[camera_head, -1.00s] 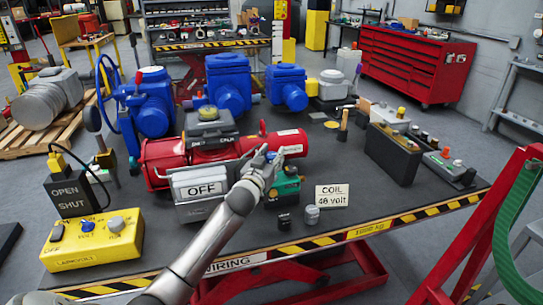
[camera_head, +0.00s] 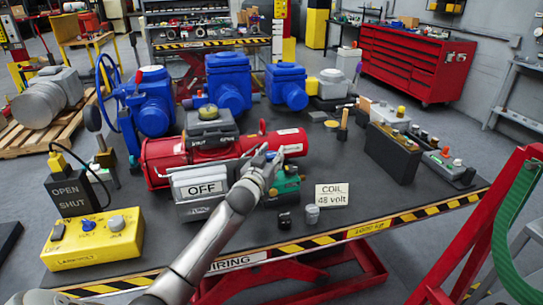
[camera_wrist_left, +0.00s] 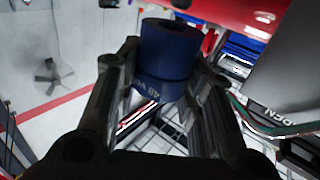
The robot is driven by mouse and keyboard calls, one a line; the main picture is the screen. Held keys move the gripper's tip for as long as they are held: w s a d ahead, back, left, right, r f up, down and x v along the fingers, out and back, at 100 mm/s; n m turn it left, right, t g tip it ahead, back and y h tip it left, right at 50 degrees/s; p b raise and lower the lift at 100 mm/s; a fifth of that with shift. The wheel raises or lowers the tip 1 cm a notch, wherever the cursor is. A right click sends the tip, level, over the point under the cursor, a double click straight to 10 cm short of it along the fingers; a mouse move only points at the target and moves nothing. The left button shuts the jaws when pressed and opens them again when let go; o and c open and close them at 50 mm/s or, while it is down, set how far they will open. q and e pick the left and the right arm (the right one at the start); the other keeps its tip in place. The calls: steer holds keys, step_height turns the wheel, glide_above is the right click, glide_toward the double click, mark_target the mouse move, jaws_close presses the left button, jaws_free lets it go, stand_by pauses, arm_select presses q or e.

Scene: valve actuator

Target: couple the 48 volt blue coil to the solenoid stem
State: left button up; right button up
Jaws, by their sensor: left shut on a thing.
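The blue coil (camera_wrist_left: 168,58), a short cylinder with a round hole in its end and "48 V" lettering partly visible, sits between the fingers of my left gripper in the left wrist view. My left gripper (camera_wrist_left: 166,72) is shut on it. In the head view the left gripper (camera_head: 268,165) is above the table, in front of the red cylinder and beside a teal-green valve body (camera_head: 288,185). The coil is not clearly visible there. I cannot make out the solenoid stem; the hand covers part of the green valve. My right gripper is out of view.
A "COIL 48 volt" card (camera_head: 333,195) stands right of the green valve. A black cylinder (camera_head: 284,220) and a grey one (camera_head: 312,214) stand near the front edge. The red cylinder (camera_head: 165,160) and the "OFF" box (camera_head: 201,188) crowd the left. The table's front right is clear.

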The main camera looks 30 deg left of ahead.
arm_select(q)
steer(key=shift+p, duration=0.3)
stand_by(0.5)
steer(key=shift+f+b, duration=1.25)
steer(key=shift+f, duration=0.5)
steer(key=o, duration=1.2)
steer(key=shift+c, duration=0.2)
steer(key=v, duration=1.2)
